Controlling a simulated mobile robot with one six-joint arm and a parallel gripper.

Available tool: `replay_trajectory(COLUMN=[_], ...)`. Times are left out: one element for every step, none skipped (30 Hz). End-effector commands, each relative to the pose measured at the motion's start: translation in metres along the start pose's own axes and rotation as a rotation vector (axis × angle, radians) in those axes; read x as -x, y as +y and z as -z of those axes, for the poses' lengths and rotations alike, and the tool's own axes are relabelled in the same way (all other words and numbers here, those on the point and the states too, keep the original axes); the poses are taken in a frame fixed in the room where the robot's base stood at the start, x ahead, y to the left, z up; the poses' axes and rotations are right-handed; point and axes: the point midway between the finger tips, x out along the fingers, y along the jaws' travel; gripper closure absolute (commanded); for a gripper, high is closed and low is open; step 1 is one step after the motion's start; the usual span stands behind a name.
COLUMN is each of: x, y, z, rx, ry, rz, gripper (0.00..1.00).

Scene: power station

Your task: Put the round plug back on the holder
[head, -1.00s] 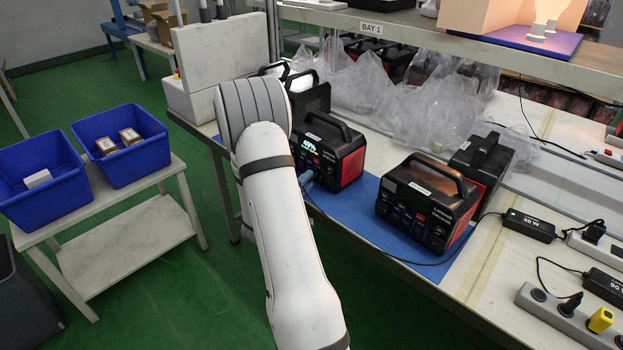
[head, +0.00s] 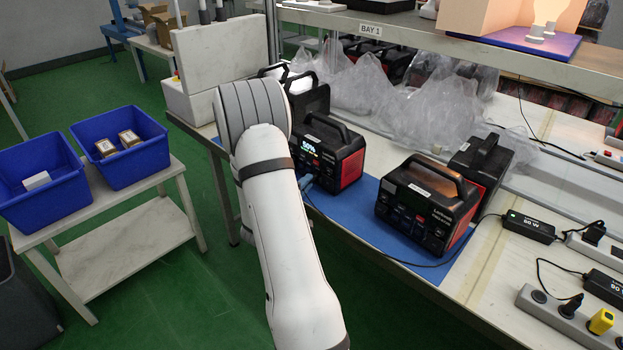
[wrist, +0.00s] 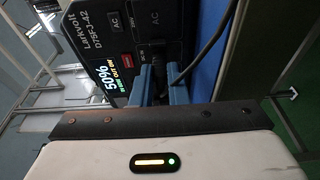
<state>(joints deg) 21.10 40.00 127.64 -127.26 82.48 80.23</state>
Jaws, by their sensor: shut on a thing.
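My gripper (wrist: 161,84) has blue fingers that reach to the front panel of a black and red power station (wrist: 108,50), at its lower sockets. In the head view this station (head: 338,155) stands on the blue mat with its display lit at 50%. My gripper (head: 305,183) is mostly behind my arm there, low at the station's front. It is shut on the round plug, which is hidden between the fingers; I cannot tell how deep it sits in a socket. A black cable (wrist: 208,48) leaves the fingers. I cannot make out the holder.
A second station (head: 430,203) stands to the right on the blue mat (head: 370,235), with others behind. An adapter (head: 529,227) and a power strip (head: 565,318) lie at the right. Blue bins (head: 125,165) stand on a side table at the left. A shelf overhangs the back.

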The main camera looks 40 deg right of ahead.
Motion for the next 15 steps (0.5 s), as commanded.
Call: replay_trajectory(x=[0.001,0.001,0.0009,0.0009,0.0009,0.0009,0.0009,0.001,0.0012,0.0016,0.0021,0.003,0.0038,0.0048,0.0062], y=[-0.0005,-0.0004,-0.0003,-0.0003,-0.0003,-0.0003,-0.0003,-0.0003,-0.0003,-0.0004,-0.0005,-0.0007,-0.0008,-0.0009,-0.0009], z=[0.0003,0.0003,0.0003,0.0003,0.0003,0.0003,0.0003,0.0003,0.0004,0.0005,0.0007,0.001,0.0013,0.0015,0.0019], rx=[0.001,0.001,0.001,0.001,0.001,0.001,0.001,0.001,0.001,0.001,0.0,0.0,0.0,0.0,0.0], ry=[0.001,0.001,0.001,0.001,0.001,0.001,0.001,0.001,0.001,0.001,0.001,0.001,0.001,0.001,0.001], rz=[0.001,0.001,0.001,0.001,0.001,0.001,0.001,0.001,0.0,0.0,0.0,0.0,0.0,0.0,0.0], gripper=[1.0,1.0,1.0,1.0,1.0,1.0,1.0,1.0,1.0,1.0,1.0,1.0,1.0,1.0,1.0])
